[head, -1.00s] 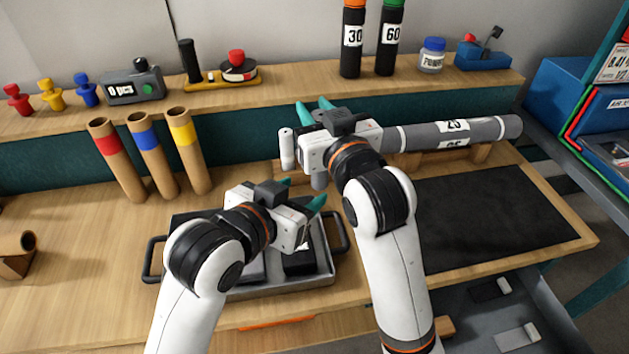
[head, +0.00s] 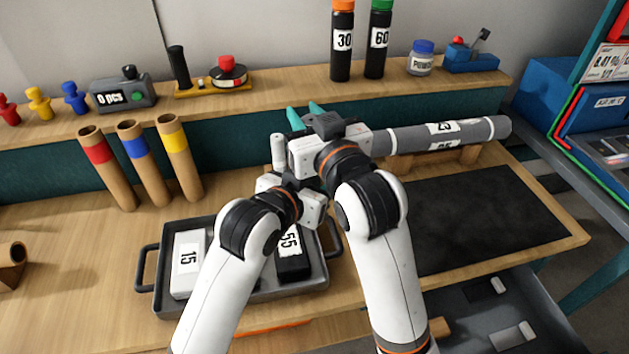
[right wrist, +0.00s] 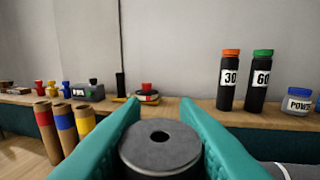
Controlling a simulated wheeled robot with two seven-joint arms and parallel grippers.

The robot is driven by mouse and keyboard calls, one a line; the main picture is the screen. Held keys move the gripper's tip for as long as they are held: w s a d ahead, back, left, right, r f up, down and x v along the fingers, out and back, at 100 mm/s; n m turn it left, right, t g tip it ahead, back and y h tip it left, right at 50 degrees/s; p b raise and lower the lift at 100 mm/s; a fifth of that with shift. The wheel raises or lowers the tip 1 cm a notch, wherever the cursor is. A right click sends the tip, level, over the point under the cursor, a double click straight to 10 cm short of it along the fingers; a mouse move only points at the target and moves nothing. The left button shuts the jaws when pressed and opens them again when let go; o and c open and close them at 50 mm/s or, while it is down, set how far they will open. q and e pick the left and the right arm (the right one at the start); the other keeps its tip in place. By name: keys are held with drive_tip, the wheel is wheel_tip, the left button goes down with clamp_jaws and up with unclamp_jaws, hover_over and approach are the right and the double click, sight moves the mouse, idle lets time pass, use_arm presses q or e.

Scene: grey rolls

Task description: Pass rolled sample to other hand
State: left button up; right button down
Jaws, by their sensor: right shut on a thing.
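My right gripper (head: 305,115) is shut on a grey roll, its teal fingers pointing to the back of the bench. In the right wrist view the roll (right wrist: 160,148) shows as a dark grey cylinder with a round hole in its end, between the two fingers. In the head view my right gripper and wrist hide this roll. My left gripper (head: 308,203) is just below and in front of the right one. Its fingers are hidden, so I cannot tell whether it is open or touches the roll.
A long grey roll marked 25 (head: 420,137) lies to the right behind a dark mat (head: 480,215). A tray (head: 240,298) with labelled blocks is below the left arm. Three banded tubes (head: 145,165) stand left. Bottles (head: 342,42) stand on the back shelf.

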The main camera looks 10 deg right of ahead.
use_arm(q)
drive_tip(key=c, duration=0.6)
drive_tip(key=shift+c, duration=0.3)
use_arm(e)
drive_tip(key=c, duration=1)
unclamp_jaws()
drive_tip(key=shift+c, duration=0.2)
